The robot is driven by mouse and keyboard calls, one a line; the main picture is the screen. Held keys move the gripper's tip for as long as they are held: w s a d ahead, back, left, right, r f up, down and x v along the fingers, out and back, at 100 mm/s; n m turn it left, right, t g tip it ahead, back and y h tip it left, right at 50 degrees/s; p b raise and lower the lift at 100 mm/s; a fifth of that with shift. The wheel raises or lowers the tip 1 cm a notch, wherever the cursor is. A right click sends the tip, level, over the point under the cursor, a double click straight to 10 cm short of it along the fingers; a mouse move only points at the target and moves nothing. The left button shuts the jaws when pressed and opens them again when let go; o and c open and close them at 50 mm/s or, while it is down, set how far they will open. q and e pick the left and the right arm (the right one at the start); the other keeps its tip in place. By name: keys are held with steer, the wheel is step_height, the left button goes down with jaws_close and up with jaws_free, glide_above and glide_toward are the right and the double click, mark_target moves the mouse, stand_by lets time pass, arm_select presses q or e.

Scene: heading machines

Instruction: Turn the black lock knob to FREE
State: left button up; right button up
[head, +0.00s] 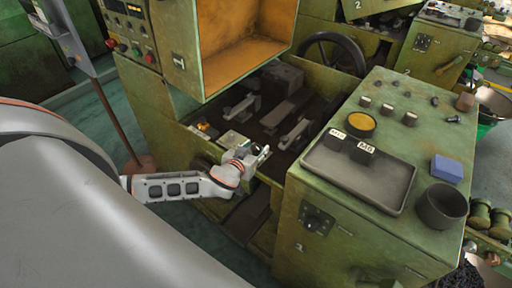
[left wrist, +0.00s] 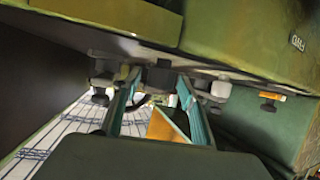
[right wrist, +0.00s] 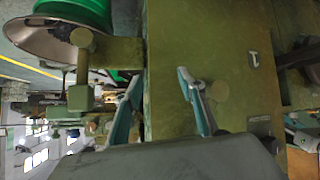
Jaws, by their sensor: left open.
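My left gripper (head: 252,160) reaches from the left to the front edge of the open bay of the green machine. In the left wrist view my left gripper (left wrist: 155,105) has its teal-lined fingers apart, with a small black block (left wrist: 160,76) beyond them; I cannot tell whether that is the lock knob. A black switch plate with a knob (head: 316,218) is on the front of the right-hand cabinet; its lettering is too small to read. No FREE mark is readable. My right gripper (right wrist: 163,100) shows only in the right wrist view, fingers apart and empty, before a green panel.
The cabinet top carries a grey tray (head: 350,178) with two black labelled blocks, a blue block (head: 446,169) and a dark cup (head: 441,206). A green box with an orange inside (head: 245,40) overhangs the bay. A handwheel (head: 331,52) stands behind.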

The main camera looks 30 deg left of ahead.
arm_select(q)
steer(key=shift+w+f, duration=0.1)
steer(key=shift+w, duration=0.1)
steer(key=c, duration=1.1)
